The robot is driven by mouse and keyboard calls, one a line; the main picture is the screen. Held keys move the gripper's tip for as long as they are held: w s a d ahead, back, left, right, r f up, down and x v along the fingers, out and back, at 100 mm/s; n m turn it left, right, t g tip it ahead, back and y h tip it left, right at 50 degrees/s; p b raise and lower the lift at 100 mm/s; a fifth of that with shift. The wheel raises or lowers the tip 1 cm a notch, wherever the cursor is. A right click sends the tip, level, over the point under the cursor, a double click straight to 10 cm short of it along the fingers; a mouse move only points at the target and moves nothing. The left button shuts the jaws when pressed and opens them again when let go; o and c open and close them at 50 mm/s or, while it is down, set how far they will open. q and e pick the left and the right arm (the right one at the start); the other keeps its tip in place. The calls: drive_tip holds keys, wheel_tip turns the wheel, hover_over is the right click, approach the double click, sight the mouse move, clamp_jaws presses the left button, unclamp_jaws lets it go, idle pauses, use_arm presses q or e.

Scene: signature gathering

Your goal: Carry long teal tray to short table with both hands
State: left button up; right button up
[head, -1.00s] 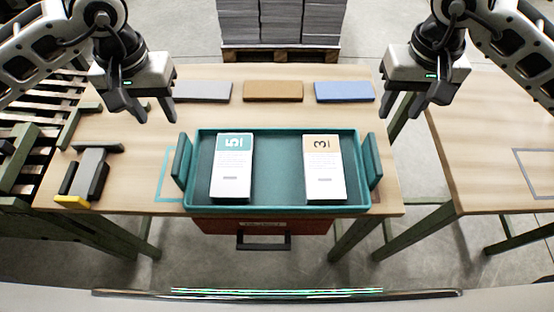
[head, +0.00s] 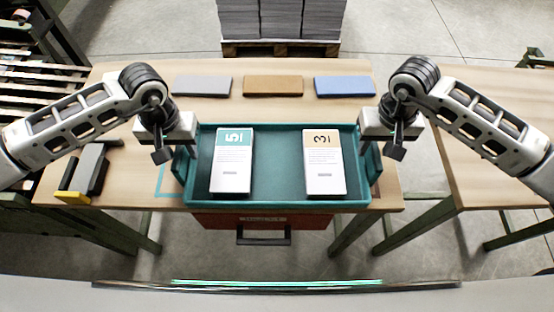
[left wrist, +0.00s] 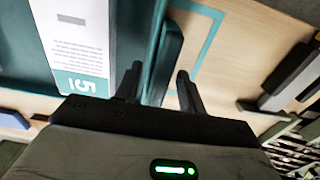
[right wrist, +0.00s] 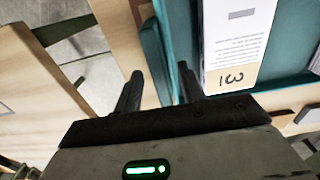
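The long teal tray (head: 280,202) lies flat on the wooden table, with a teal-topped booklet marked 5 (head: 231,165) and a tan-topped booklet marked 3 (head: 324,165) in it. My left gripper (head: 172,152) is at the tray's left handle; its open fingers stand either side of the handle (left wrist: 166,58) in the left wrist view. My right gripper (head: 382,150) is at the right handle, open, with the handle (right wrist: 155,58) between its fingers. Neither gripper is visibly closed on a handle. A second table (head: 490,150) stands at right, across a gap.
Grey (head: 203,85), brown (head: 273,86) and blue (head: 344,86) slabs lie behind the tray. A grey-and-black tool with a yellow end (head: 85,175) lies at left. A red drawer (head: 215,222) hangs under the front edge. Stacked paper on a pallet (head: 280,45) stands behind.

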use_arm(q)
drive_tip(key=shift+f, duration=0.65)
use_arm(e)
drive_tip(key=shift+f, duration=0.6)
use_arm(q)
clamp_jaws()
use_arm(e)
clamp_jaws()
use_arm(q)
drive_tip(key=shift+r, duration=0.15)
use_arm(e)
drive_tip(key=shift+r, duration=0.1)
